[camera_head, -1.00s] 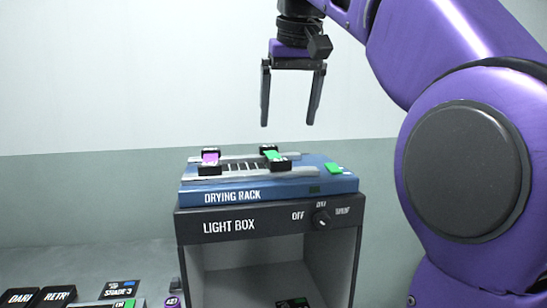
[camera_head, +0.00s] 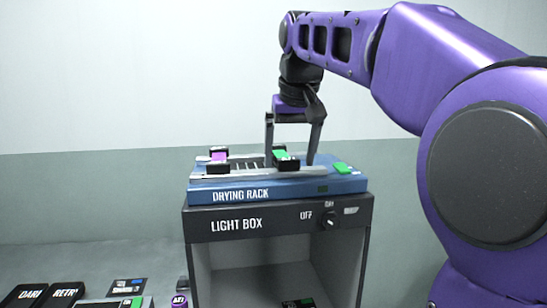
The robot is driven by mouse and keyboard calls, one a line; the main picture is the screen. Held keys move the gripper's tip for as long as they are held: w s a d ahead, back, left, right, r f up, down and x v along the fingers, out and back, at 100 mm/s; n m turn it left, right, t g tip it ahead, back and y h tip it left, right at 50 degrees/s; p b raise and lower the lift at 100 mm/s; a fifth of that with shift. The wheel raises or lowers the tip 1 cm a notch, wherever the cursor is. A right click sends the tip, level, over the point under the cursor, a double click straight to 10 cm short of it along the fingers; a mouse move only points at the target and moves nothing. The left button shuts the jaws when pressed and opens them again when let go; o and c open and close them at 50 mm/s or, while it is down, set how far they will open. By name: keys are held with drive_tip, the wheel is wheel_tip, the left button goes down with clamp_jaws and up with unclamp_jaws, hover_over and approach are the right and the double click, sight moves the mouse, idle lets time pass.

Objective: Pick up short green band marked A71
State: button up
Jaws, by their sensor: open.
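A short green band (camera_head: 281,154) with black ends lies across the rails of the blue drying rack (camera_head: 225,195), on top of the light box. No A71 mark is readable on it. My gripper (camera_head: 290,160) is open and points down, with one finger on each side of this band as seen here. I cannot tell whether the fingers touch it. A magenta band (camera_head: 219,157) with black ends lies on the same rack, to the left.
The light box (camera_head: 275,226) has an open front with a small dark and green item (camera_head: 298,303) inside. A green patch (camera_head: 342,168) sits at the rack's right. Dark labelled blocks (camera_head: 66,292) stand at the lower left. The wall behind is bare.

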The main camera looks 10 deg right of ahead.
clamp_jaws()
idle(0.3)
drive_tip(key=shift+r, duration=0.1)
